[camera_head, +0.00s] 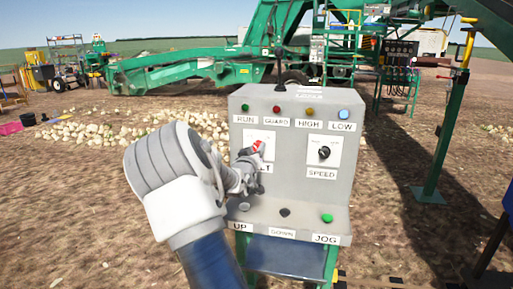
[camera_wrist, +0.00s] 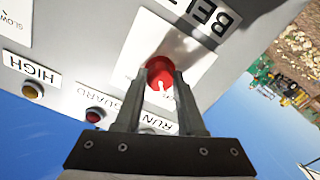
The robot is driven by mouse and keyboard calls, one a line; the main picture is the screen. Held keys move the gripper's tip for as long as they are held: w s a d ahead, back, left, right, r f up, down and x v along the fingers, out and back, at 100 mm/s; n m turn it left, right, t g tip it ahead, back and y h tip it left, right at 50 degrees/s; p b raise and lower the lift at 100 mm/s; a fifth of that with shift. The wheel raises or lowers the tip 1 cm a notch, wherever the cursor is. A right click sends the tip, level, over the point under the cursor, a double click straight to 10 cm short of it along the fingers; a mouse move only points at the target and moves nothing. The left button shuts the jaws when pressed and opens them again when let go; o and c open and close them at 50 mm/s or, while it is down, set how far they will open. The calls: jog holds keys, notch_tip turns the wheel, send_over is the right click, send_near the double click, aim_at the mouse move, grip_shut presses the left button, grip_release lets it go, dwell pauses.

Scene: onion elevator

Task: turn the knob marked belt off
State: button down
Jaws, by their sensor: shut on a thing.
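The belt knob is red with a white pointer mark and sits on a white plate; it shows in the wrist view (camera_wrist: 160,72) between my fingertips, and in the head view (camera_head: 258,145) just past my gripper. The label BELT (camera_wrist: 213,14) is beside the plate in the wrist view, upside down there. In the head view my arm partly hides the plate and label. My gripper (camera_wrist: 160,78) is shut on the knob, one finger at each side; in the head view my gripper (camera_head: 250,160) reaches the panel from the left.
The grey control box (camera_head: 285,190) carries RUN, GUARD, HIGH and LOW lamps above. A black SPEED knob (camera_head: 324,152) is right of the belt knob. UP, DOWN and a green JOG button (camera_head: 327,218) are on the lower ledge. Green machinery (camera_head: 200,65) stands behind.

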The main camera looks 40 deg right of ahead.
jog(key=shift+n, duration=0.5)
jog(key=c, duration=0.5)
grip_release()
jog(key=shift+a, duration=0.15)
jog(key=p+v, duration=0.2)
jog(key=v, duration=1.5)
jog(key=shift+p, duration=0.3)
jog(key=shift+s+a, duration=0.1)
jog(key=shift+a, duration=0.05)
